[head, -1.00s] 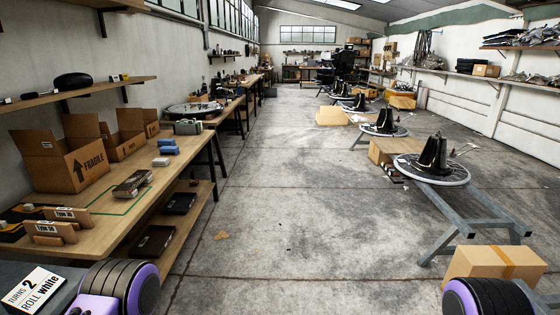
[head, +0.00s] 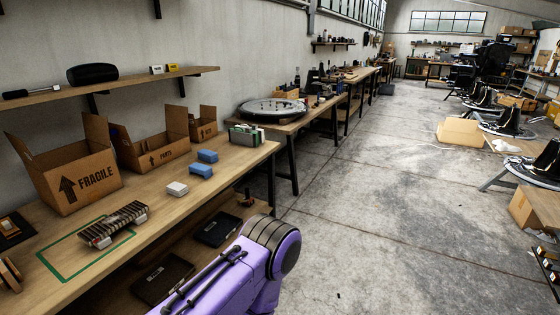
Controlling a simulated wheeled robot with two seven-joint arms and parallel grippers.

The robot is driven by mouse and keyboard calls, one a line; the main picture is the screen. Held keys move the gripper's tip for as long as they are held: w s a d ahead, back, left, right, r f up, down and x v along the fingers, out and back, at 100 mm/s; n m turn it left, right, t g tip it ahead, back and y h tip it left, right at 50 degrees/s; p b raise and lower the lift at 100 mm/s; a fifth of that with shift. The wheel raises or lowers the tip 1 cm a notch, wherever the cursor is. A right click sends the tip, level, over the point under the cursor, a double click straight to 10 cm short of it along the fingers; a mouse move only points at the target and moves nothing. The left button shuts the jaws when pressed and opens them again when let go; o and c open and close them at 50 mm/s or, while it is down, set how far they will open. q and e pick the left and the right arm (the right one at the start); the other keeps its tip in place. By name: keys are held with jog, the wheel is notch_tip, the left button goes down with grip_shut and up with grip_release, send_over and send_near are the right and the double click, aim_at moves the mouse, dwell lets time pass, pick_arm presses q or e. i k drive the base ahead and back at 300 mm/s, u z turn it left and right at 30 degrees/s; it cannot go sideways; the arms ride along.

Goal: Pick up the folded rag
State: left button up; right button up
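I cannot tell for sure which thing is the folded rag. On the wooden workbench (head: 212,180) lie two small blue folded-looking pieces, a farther one (head: 208,155) and a nearer one (head: 201,170). A small white block-like piece (head: 177,188) lies just in front of them. A striped brown and pale bundle (head: 114,224) lies within a green outline (head: 62,268) on the bench. Neither gripper is in view. Only a purple and black link of my own arm shows at the bottom middle, to the right of the bench.
Open cardboard boxes, one marked FRAGILE (head: 82,180), stand along the wall side of the bench. A grey-green case (head: 246,135) sits at its far end. Dark trays (head: 216,230) lie on the lower shelf. A wall shelf (head: 110,88) hangs above.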

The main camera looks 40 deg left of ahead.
aim_at(175, 188)
jog(key=u, duration=0.25)
jog(key=i, duration=1.3)
jog(key=u, duration=1.5)
jog(key=i, duration=0.9)
jog(key=u, duration=1)
